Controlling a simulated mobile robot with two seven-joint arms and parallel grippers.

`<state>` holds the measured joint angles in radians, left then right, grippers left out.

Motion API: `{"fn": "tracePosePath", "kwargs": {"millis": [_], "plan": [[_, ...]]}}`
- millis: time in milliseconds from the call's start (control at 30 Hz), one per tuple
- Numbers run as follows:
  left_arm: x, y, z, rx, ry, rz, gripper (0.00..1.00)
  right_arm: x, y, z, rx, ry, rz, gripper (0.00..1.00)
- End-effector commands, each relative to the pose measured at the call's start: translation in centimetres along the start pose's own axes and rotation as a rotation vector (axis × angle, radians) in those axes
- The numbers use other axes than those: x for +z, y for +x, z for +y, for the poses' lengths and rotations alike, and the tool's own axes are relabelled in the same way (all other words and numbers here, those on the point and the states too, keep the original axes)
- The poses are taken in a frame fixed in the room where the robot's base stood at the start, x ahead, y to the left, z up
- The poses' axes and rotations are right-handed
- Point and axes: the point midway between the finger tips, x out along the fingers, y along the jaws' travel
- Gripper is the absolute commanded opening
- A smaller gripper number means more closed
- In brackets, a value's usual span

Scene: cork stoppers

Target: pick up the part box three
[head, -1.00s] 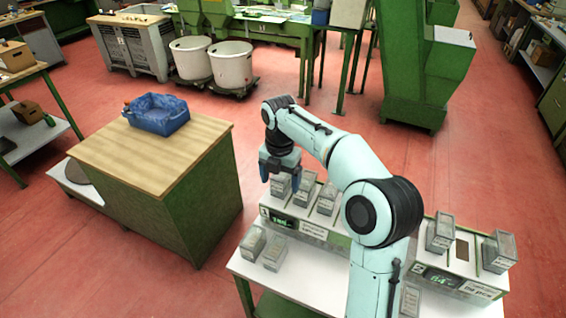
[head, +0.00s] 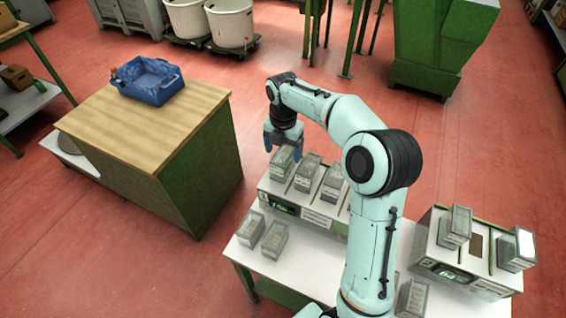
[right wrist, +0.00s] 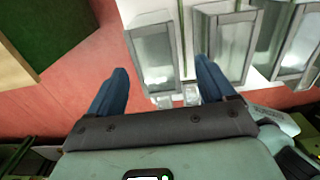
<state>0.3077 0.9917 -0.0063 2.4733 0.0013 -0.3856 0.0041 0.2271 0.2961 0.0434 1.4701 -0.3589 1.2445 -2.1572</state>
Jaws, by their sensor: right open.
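Several grey, clear-walled part boxes stand on and in front of a low rack; I cannot read which is number three. In the head view the leftmost rack box (head: 282,162) is just below my right gripper (head: 283,143), with further boxes (head: 307,173) and (head: 335,183) to its right. My right gripper has blue fingers, points down and is open with nothing held. In the right wrist view a box (right wrist: 155,55) shows between and beyond the fingers of the gripper (right wrist: 163,75), apart from them. My left gripper is not in view.
Loose boxes (head: 250,229) and (head: 274,239) stand on the white table (head: 235,252). A second rack with boxes (head: 455,227) is at the right. A wooden-topped cabinet (head: 130,125) with a blue bin (head: 150,84) stands left, across a strip of red floor.

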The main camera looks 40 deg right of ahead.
Motion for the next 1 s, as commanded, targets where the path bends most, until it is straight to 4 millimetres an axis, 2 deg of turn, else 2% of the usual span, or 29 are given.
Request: {"fn": "tracePosePath", "kwargs": {"millis": [267,500,800,833,1000], "plan": [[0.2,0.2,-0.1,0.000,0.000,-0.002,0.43,0.1,2.3,0.1,-0.001,-0.001,0.001,0.83],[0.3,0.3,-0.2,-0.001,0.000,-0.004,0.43,0.3,5.7,0.2,-0.001,-0.001,0.000,0.83],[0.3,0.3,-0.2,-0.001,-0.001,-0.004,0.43,0.3,6.4,0.2,0.001,0.000,-0.001,0.83],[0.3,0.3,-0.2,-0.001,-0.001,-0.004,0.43,0.3,6.3,0.2,0.001,0.000,-0.001,0.80],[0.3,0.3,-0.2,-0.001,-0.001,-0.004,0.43,0.3,6.3,0.2,0.002,0.000,-0.001,0.27]]}}
